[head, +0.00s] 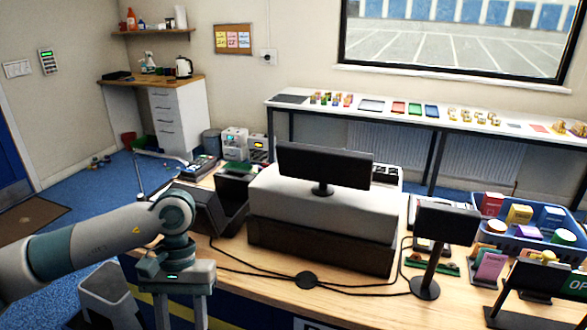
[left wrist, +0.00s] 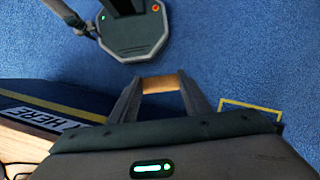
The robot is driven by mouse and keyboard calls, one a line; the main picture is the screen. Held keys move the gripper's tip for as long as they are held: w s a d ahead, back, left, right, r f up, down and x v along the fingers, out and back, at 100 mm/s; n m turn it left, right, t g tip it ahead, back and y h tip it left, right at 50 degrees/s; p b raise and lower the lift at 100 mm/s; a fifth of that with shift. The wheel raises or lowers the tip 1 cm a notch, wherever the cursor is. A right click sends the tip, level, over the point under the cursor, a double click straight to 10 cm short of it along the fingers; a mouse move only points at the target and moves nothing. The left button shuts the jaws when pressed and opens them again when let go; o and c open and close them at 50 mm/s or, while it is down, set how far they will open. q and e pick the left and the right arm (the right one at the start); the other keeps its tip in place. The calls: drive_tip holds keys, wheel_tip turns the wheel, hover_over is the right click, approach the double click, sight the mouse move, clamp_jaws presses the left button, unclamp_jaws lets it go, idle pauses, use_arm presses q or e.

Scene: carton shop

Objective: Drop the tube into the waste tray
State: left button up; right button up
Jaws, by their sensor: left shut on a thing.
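My left gripper (head: 180,305) reaches down at the lower left of the head view, beside the left end of the counter. The left wrist view shows its two fingers (left wrist: 160,90) shut on a short brown-orange tube (left wrist: 158,83), which spans the gap between the fingertips. Blue floor lies beyond the tube. In the head view the tube is hidden or out of frame. I cannot make out a waste tray for certain in either view. My right gripper is not in view.
The wooden counter (head: 270,300) carries a dark open holder (head: 232,205), a monitor (head: 323,166), a cable and a small screen on a stand (head: 446,222). A blue crate (head: 548,244) of boxes is at the right. A yellow floor outline (left wrist: 250,104) shows near the fingers.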

use_arm(q)
drive_tip(key=w+x, duration=0.1)
drive_tip(key=x, duration=1.3)
drive_tip(key=shift+w+f, duration=0.25)
drive_tip(key=shift+f, duration=0.2)
drive_tip(key=shift+d, duration=0.1)
